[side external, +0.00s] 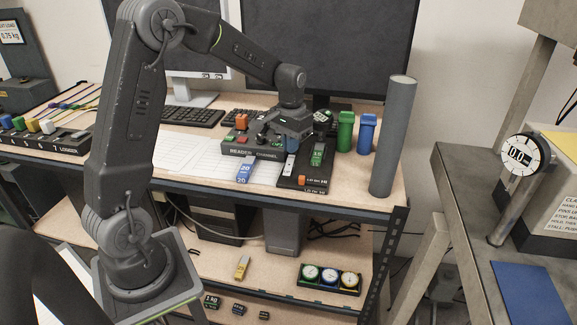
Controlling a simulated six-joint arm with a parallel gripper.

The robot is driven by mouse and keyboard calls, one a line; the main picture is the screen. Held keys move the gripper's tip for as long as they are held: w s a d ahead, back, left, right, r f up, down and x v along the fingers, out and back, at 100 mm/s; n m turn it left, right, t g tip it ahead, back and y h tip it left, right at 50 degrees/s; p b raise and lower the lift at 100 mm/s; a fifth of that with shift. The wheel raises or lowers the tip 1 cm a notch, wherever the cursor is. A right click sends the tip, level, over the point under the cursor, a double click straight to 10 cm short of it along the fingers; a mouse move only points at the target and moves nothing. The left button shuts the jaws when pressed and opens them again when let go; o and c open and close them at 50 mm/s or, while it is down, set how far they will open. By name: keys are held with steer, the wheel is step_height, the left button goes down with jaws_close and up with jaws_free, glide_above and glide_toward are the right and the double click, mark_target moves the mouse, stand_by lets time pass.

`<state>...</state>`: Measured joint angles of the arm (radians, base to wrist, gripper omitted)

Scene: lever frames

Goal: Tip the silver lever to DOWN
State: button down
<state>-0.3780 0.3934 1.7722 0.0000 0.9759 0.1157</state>
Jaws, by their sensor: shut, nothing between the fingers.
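My gripper (266,139) is dark and points down to the left, above the panel marked "READER CHANNEL" (238,151) on the desk. Its fingertips are small here, and they look closed and empty. A black lever frame (301,184) stands just right of and below it. A narrow pale upright piece (291,166) on this frame may be the silver lever; its tilt is too small to tell. A green-marked piece (318,155) stands beside it to the right. My gripper and wrist partly cover the back of the frame. I cannot tell whether they touch anything.
A blue piece marked "20" (245,169) lies at the desk's front. Orange block (241,122), green cylinder (345,131), blue cylinder (366,134) and tall grey tube (393,137) stand nearby. Keyboard (190,116) and monitors are behind. Papers (180,150) lie left.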

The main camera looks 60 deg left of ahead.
mark_target(291, 158)
steer(key=shift+f, duration=1.5)
stand_by(1.1)
steer(key=shift+r, duration=3.6)
steer(key=s+d+r+m+t, duration=0.1)
steer(key=s+d+r+t, duration=0.1)
steer(key=s+d+r, duration=0.6)
steer(key=s+d+m+t, duration=0.1)
steer(key=s+d, duration=0.3)
steer(key=s, duration=0.2)
steer(key=s+d+m+t, duration=0.1)
steer(key=s+d+t, duration=0.1)
steer(key=s+d, duration=0.2)
steer(key=s, duration=0.3)
steer(key=shift+s+f+t, duration=0.2)
steer(key=shift+f+t, duration=0.1)
steer(key=shift+f, duration=0.05)
